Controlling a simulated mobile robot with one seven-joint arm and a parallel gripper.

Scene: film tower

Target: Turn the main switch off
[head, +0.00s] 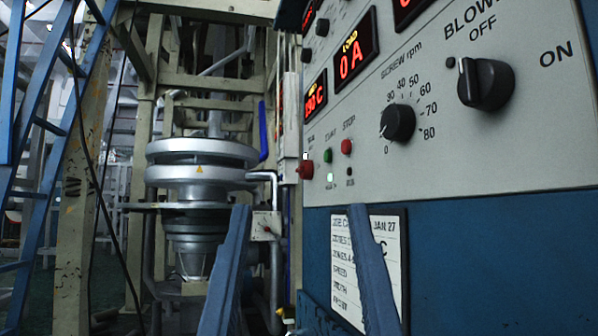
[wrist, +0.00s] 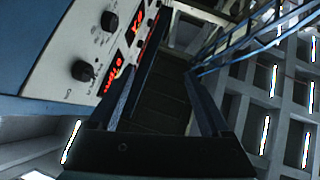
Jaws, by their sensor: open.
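The control panel (head: 460,150) fills the right of the head view, white above and blue below. No label reading "main switch" is legible; a small partly cut label stands above a red knob (head: 305,169) at the panel's left edge. A black BLOWER rotary switch (head: 485,83), marked OFF and ON, sits at upper right; it also shows in the wrist view (wrist: 83,70). My gripper (head: 298,210) is open and empty, its two blue fingers low in front of the panel, touching nothing that I can see. In the wrist view my gripper (wrist: 172,58) points past the panel's edge.
A black screw-speed dial (head: 398,124), green START (head: 328,156) and red STOP (head: 346,147) buttons and red displays (head: 356,60) are on the panel. A paper sheet (head: 340,262) hangs below. A silver die tower (head: 200,165) and blue ladder (head: 35,110) stand left.

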